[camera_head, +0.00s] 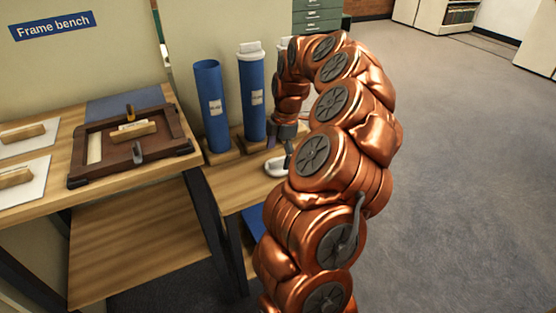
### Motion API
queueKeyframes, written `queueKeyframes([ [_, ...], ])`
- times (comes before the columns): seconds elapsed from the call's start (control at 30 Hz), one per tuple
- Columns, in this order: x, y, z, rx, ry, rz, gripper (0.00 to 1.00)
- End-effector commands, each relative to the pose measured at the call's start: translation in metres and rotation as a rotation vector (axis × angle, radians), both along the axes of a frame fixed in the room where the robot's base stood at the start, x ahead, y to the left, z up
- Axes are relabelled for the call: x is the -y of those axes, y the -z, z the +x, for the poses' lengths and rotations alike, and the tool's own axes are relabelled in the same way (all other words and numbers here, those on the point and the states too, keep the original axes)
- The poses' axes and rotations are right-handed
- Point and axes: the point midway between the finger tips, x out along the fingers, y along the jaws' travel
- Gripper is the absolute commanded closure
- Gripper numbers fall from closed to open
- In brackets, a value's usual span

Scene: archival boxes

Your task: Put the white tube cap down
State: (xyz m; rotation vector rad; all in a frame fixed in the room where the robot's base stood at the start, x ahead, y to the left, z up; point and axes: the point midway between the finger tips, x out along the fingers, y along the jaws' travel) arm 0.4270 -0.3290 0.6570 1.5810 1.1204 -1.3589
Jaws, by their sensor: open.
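A white tube cap (276,167) lies on the small wooden bench (238,180), in front of the blue tubes. My gripper (287,152) is open, just above and beside this cap; whether a finger touches it I cannot tell. My copper-coloured arm hides part of the bench to the right. An open blue tube (212,105) stands at the left, without a cap. A second blue tube (252,95) stands beside it with a white cap (249,48) on top.
The frame bench (60,190) stands to the left with a dark wooden frame (165,147), wooden-handled blocks and white sheets. A green drawer cabinet (317,18) stands behind. Grey floor (460,180) at the right is clear.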

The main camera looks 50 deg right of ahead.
Motion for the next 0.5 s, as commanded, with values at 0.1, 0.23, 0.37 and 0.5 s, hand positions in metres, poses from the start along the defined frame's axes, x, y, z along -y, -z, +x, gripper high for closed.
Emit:
queueKeyframes([
  [0.1, 0.004, -0.028, -0.001, 0.002, 0.001, -0.002, 0.00],
  [0.23, 0.007, -0.053, -0.002, 0.002, 0.000, -0.002, 0.00],
  [0.37, 0.011, -0.074, -0.003, 0.003, 0.002, -0.003, 0.00],
  [0.5, 0.012, -0.088, -0.005, 0.000, 0.001, 0.001, 0.00],
])
